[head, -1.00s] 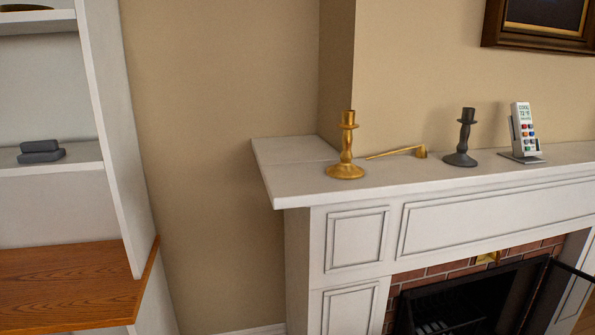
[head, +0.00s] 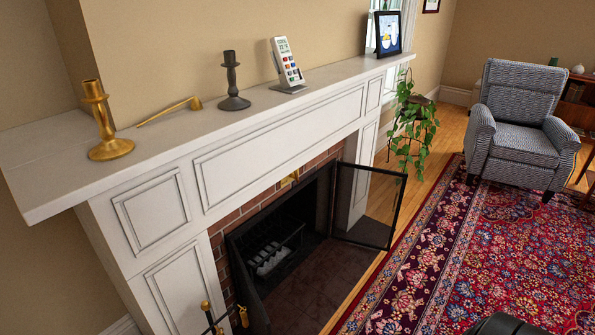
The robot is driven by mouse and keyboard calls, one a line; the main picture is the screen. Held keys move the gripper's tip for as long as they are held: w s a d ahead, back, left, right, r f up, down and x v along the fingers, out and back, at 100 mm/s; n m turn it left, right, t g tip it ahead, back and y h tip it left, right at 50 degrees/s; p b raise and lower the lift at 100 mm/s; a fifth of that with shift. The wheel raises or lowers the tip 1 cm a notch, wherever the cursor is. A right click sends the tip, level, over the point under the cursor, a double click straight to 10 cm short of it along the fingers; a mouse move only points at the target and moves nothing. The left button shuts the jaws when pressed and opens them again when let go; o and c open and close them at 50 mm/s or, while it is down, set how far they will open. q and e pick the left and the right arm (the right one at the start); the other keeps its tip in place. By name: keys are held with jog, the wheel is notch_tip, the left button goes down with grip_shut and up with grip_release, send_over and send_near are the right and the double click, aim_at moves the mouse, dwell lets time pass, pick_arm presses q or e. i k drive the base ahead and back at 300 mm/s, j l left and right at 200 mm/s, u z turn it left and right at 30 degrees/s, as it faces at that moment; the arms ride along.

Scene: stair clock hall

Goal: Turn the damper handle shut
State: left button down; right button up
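A small brass fitting (head: 289,180), which looks like the damper handle, sits on the brick band (head: 250,207) just above the fireplace opening. It is small in the head view, and I cannot tell which way it is turned. The dark firebox (head: 270,255) below holds a grate with pale pieces on it. Neither of my grippers shows in the head view.
The white mantel (head: 190,130) carries a brass candlestick (head: 108,130), a brass snuffer, a dark candlestick (head: 232,85) and a remote (head: 287,62). A black-framed screen door (head: 368,205) stands open at the opening's right. Brass-handled tools (head: 207,308) stand front left.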

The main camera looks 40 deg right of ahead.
aim_at(296, 177)
jog(key=i+l, duration=0.2)
jog(key=l, duration=0.2)
jog(key=i+l, duration=0.15)
jog(key=l, duration=0.25)
jog(key=i+l, duration=0.2)
jog(key=l, duration=0.15)
jog(key=i+l, duration=0.15)
jog(key=l, duration=0.25)
jog(key=i+l, duration=0.2)
jog(key=l, duration=0.2)
jog(key=i+l, duration=0.15)
jog(key=l, duration=0.25)
jog(key=i+l, duration=0.2)
jog(key=l, duration=0.2)
